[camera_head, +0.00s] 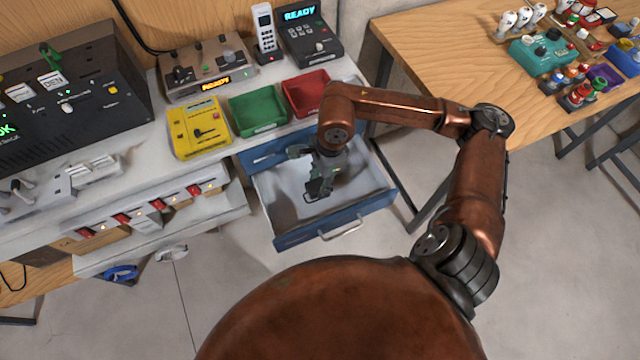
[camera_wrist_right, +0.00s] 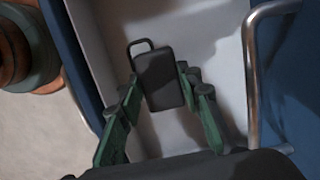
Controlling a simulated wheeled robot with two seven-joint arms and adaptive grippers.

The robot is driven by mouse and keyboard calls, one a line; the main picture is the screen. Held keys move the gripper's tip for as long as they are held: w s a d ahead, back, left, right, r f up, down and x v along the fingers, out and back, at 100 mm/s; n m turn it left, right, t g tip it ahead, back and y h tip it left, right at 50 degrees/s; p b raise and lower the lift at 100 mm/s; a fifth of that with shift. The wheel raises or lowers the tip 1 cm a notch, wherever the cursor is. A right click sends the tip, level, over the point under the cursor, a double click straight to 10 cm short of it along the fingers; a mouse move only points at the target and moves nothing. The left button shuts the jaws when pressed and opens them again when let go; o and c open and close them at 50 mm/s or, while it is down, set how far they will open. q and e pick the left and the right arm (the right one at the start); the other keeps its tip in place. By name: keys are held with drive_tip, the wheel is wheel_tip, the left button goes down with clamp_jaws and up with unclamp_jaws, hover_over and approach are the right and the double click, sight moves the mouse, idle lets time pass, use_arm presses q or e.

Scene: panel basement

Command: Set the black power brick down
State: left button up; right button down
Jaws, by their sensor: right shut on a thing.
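The black power brick (camera_wrist_right: 160,80) is between the green fingers of my right gripper (camera_wrist_right: 158,92) in the right wrist view. A dark loop shows at its far end. My right gripper (camera_head: 318,188) is shut on the brick and reaches down into the open blue drawer (camera_head: 288,238). In the head view the brick is hard to tell apart from the dark gripper. The drawer's pale floor lies behind the brick in the wrist view. I cannot tell whether the brick touches that floor. My left gripper is not in view.
A green tray (camera_head: 259,108) and a red tray (camera_head: 305,93) stand on the bench above the drawer. A yellow device (camera_head: 198,131) is beside them. The drawer's metal handle (camera_head: 342,230) faces the open floor. A wooden table (camera_head: 440,55) stands at the right.

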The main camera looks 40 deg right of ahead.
drive_tip(key=shift+w+d+f, duration=0.25)
drive_tip(key=shift+d+f, duration=0.1)
drive_tip(key=shift+f, duration=0.15)
drive_tip(key=shift+w+d+f, duration=0.15)
drive_tip(key=shift+d+f, duration=0.15)
drive_tip(key=f, duration=0.2)
drive_tip(key=f+b, duration=0.1)
drive_tip(key=f, duration=0.1)
drive_tip(key=shift+w+d, duration=0.15)
drive_tip(key=shift+d, duration=0.05)
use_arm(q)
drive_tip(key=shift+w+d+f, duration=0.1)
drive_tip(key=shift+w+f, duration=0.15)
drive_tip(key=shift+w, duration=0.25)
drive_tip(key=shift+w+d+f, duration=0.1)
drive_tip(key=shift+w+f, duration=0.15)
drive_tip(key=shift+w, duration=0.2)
use_arm(e)
drive_tip(key=shift+r, duration=0.15)
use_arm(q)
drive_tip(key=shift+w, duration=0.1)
use_arm(e)
drive_tip(key=shift+f+b, duration=0.25)
drive_tip(key=shift+b, duration=0.1)
drive_tip(key=c, duration=1.7)
unclamp_jaws()
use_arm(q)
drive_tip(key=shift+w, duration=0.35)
use_arm(e)
drive_tip(key=shift+o, duration=0.2)
